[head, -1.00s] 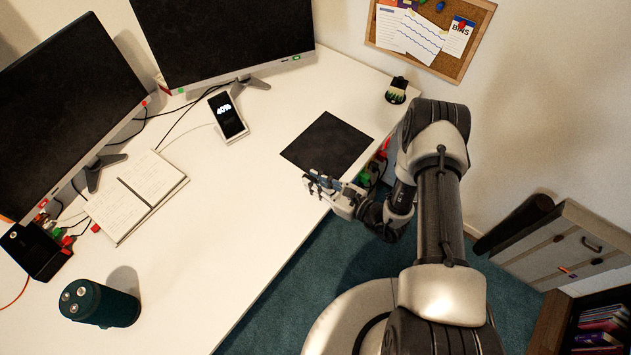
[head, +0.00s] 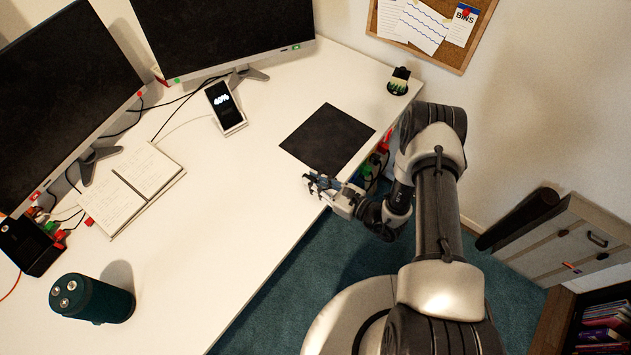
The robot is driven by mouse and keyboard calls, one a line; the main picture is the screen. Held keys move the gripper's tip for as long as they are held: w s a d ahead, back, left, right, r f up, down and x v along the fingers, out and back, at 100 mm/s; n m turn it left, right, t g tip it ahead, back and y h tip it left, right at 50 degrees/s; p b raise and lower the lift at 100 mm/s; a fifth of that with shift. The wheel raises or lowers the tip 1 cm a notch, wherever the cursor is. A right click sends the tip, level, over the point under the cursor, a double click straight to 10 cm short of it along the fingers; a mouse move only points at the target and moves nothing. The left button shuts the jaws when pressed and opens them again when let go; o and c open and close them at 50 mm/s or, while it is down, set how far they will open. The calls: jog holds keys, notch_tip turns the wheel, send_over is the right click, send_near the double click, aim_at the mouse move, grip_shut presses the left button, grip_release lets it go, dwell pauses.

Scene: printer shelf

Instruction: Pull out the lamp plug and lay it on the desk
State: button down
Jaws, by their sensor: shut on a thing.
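My gripper (head: 321,184) is at the desk's front right edge, beside the near corner of a black mat. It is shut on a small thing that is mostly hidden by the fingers. I cannot tell from this view whether that thing is the lamp plug, or whether it touches the desk. The white desk (head: 215,210) has bare surface to the left of my gripper. Coloured plugs or blocks (head: 383,147), red and green among them, show at the desk's right edge behind my gripper, partly hidden by my arm. No lamp can be made out.
The black mat (head: 327,138) lies flat beyond my gripper. A phone on a stand (head: 226,108), an open notebook (head: 133,190) and a dark green cylinder (head: 92,299) stand farther left. More coloured plugs (head: 50,227) and cables are at the far left. A small pot (head: 399,82) stands at the back corner.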

jog(key=shift+f, duration=0.3)
jog(key=c, duration=1.4)
grip_release()
jog(key=v, duration=1.2)
jog(key=shift+r, duration=0.1)
